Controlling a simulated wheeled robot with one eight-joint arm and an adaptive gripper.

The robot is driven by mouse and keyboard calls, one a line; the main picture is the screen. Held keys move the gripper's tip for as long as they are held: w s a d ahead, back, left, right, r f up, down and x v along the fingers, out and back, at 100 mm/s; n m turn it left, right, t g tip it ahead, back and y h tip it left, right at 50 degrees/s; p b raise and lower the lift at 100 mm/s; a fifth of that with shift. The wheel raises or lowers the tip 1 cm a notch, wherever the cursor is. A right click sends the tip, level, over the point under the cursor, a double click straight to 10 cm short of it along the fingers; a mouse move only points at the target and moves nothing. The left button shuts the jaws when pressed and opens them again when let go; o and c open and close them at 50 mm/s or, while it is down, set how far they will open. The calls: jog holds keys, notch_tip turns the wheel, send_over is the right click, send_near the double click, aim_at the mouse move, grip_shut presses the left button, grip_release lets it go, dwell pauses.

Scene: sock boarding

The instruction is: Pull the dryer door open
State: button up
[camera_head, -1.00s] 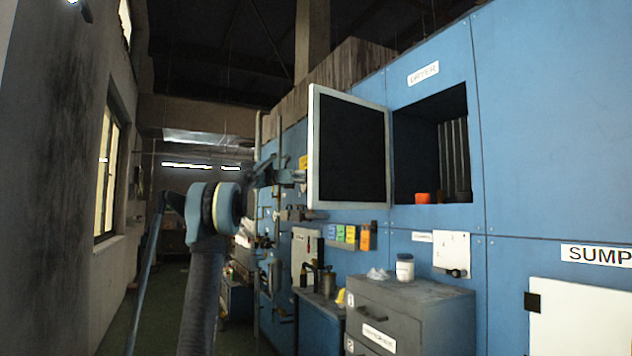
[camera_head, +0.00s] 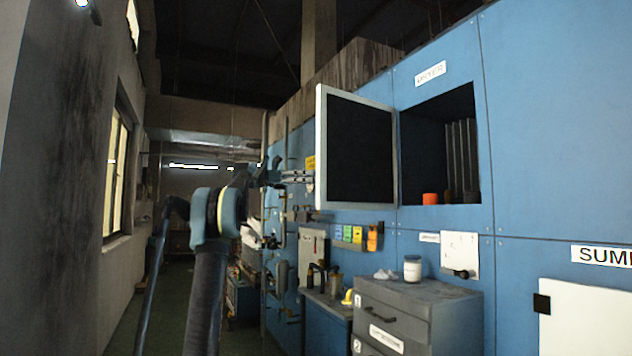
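The dryer door (camera_head: 356,148) is a dark panel with a pale grey frame. It stands swung wide open to the left of the dryer opening (camera_head: 437,150) in the blue wall. A white label (camera_head: 431,73) sits above the opening. An orange object (camera_head: 430,199) and upright grey slats show inside. My gripper (camera_head: 297,177) is at the end of my arm, left of the door's outer edge. Its tips are close to that edge; whether they touch it, and whether they are apart, is too small to tell.
A grey drawer cabinet (camera_head: 440,300) with a white jar (camera_head: 412,268) on top stands below the opening. A white panel (camera_head: 586,318) is at the lower right. Bottles (camera_head: 335,284) stand on a lower cabinet. The green-floored aisle on the left is clear.

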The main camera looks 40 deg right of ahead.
jog(key=shift+v, duration=2.75)
jog(key=shift+a+f, duration=0.1)
jog(key=s+a+f+m+t+y, duration=0.2)
jog(key=s+a+f+t, duration=0.3)
jog(key=a+f, duration=1.2)
jog(key=s+a+f+m+t+y, duration=0.2)
jog(key=s+a+f+t+y, duration=0.3)
jog(key=s+a+f, duration=0.8)
jog(key=s+a+f+m+t+y, duration=0.3)
jog(key=s+a+f+t, duration=0.4)
jog(key=a+f, duration=1.4)
notch_tip(320, 180, down, 13)
jog(key=shift+s+a+f, duration=0.1)
jog(key=shift+s+a, duration=0.3)
jog(key=shift+s, duration=0.6)
